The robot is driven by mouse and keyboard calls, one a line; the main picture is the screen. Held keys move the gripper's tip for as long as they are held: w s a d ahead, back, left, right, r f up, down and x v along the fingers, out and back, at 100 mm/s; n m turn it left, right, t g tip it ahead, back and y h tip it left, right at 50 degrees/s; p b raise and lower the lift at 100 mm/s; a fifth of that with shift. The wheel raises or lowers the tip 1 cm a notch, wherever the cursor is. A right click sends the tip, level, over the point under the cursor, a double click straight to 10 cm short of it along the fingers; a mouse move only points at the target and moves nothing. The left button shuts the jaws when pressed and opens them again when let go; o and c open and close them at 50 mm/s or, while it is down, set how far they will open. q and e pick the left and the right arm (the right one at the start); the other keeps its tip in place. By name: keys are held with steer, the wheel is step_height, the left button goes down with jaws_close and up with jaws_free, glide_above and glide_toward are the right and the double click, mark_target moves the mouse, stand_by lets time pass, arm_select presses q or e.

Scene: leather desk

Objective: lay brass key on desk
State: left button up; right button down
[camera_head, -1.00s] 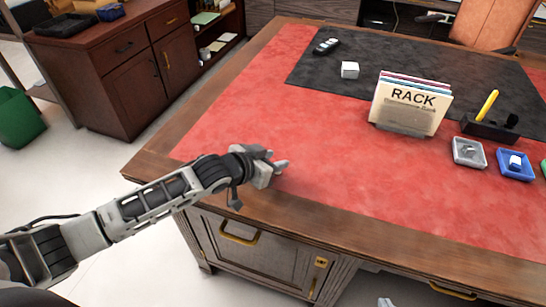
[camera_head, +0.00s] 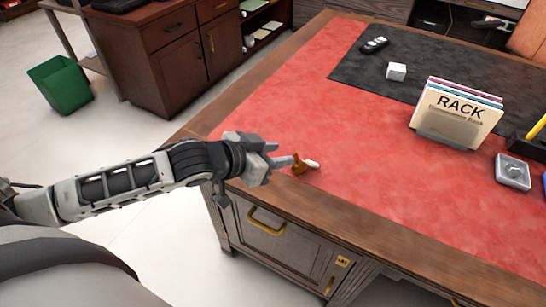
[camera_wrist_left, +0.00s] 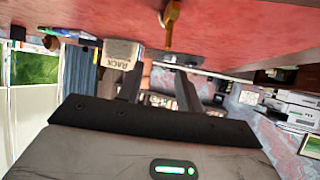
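The brass key (camera_head: 299,166) is on the red leather of the desk (camera_head: 370,175), near its front left edge, with a pale end pointing right. It also shows in the left wrist view (camera_wrist_left: 169,32), against the red surface at the top. My left gripper (camera_head: 282,155) is just left of the key, low over the desk edge. In the left wrist view its two fingers (camera_wrist_left: 158,82) stand apart with nothing between them, so it is open. The key seems free of the fingers. My right gripper is not in view.
A file rack (camera_head: 455,115), a grey tray (camera_head: 513,172) and a white cube (camera_head: 396,71) stand further right and back. A black mat (camera_head: 430,62) covers the rear. The red leather right of the key is clear. A green bin (camera_head: 62,84) stands on the floor.

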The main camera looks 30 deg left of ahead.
arm_select(q)
steer(key=s+d+f+n+y, duration=0.1)
steer(key=s+d+f, duration=0.1)
steer(key=s+f, duration=0.5)
steer(key=s+d+f+n+g+y, duration=0.1)
steer(key=s+d+f, duration=0.2)
steer(key=s+f, duration=0.4)
steer(key=shift+d+f, duration=0.25)
steer(key=shift+f, duration=0.4)
